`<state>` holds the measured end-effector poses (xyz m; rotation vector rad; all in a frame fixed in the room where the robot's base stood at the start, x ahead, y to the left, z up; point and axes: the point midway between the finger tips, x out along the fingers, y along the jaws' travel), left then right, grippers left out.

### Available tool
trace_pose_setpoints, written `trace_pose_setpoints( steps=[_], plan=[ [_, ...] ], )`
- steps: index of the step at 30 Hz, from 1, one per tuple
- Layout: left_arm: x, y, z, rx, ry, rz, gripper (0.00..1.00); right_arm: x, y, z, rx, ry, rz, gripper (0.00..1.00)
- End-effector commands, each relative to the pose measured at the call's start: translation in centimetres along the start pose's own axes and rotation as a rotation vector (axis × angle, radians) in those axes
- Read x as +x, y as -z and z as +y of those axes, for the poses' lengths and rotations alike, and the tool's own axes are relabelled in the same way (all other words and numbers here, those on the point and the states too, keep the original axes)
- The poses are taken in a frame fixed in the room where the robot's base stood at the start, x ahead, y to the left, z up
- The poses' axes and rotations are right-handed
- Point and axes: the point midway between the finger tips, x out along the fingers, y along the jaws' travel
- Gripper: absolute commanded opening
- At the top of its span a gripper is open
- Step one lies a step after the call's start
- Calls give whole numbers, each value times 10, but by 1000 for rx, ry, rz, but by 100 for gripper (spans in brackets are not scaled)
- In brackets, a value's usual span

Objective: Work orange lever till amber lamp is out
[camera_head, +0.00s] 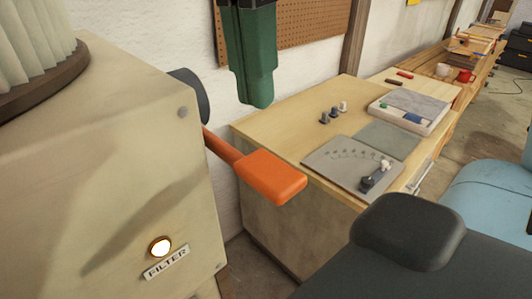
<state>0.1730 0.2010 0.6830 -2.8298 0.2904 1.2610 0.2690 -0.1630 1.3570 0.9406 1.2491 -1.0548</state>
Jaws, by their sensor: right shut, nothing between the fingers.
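The orange lever (272,178) sticks out to the right from a dark round hub on the side of a large beige metal housing (110,150). It ends in a broad flat paddle, tilted slightly down in the picture. The amber lamp (160,246) on the housing's front is lit, glowing bright pale yellow, above a plate reading FILTER. My right gripper (256,98) is dark green, comes in from the top and points down. It is shut and empty, above the paddle in the picture and apart from it. My left gripper is out of view.
A wooden bench (300,115) stands behind the lever, with a grey dial panel (345,165), small knobs and a shallow tray (408,112). A pegboard (295,22) hangs on the white wall. Open floor shows at the right.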

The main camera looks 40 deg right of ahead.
Motion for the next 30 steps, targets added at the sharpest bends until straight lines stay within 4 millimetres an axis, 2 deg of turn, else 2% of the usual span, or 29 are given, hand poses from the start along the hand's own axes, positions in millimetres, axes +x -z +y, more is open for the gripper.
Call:
trace_pose_setpoints(
  steps=[6, 19, 30],
  plan=[
    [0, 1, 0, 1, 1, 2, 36, -1, 2, -3, 92, -1, 0, 0],
    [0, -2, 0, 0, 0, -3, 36, 3, 2, -3, 96, 0, 0, 0],
    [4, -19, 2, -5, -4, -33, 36, 42, 1, -3, 97, 3, 0, 0]
  ],
)
